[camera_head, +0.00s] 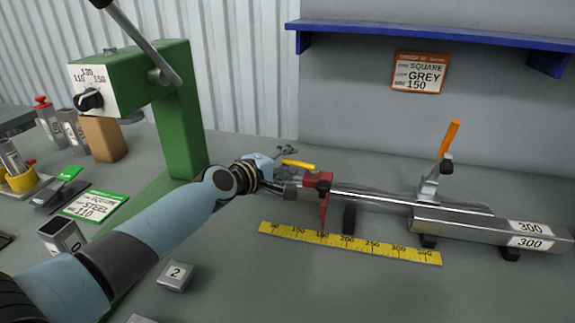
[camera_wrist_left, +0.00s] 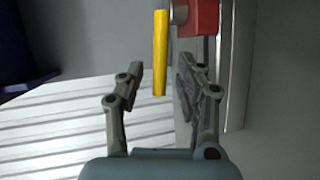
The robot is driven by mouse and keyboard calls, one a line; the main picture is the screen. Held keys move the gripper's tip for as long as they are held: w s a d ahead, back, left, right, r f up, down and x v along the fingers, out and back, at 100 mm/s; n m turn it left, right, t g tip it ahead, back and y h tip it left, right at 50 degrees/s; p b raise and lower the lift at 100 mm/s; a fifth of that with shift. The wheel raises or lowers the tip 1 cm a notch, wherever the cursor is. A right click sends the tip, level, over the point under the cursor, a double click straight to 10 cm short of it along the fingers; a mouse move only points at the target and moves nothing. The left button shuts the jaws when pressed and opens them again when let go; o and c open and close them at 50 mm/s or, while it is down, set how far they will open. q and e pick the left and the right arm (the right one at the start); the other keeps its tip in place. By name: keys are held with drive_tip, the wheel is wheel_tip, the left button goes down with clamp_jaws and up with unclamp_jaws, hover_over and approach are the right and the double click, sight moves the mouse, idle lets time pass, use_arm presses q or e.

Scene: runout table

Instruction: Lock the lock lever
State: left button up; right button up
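The yellow lever (camera_head: 298,164) sticks out to the left from the red stop block (camera_head: 318,181) on the metal rail. In the left wrist view the lever (camera_wrist_left: 160,52) hangs down from the top beside the red block (camera_wrist_left: 204,16), its free end between my finger lines. My left gripper (camera_head: 287,151) is beside the lever, on its left in the head view. Its fingers (camera_wrist_left: 158,85) are spread open with nothing gripped. I cannot tell whether a finger touches the lever. My right gripper is not in view.
An orange-handled clamp (camera_head: 449,138) stands on the rail at right, by a grey square bar (camera_head: 490,235) marked 300. A yellow ruler (camera_head: 350,243) lies in front. A green machine (camera_head: 180,125) stands at left, and a block marked 2 (camera_head: 175,275) lies near the front.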

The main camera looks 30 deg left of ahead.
use_arm(q)
drive_tip(key=shift+w, duration=0.1)
clamp_jaws()
idle(0.5)
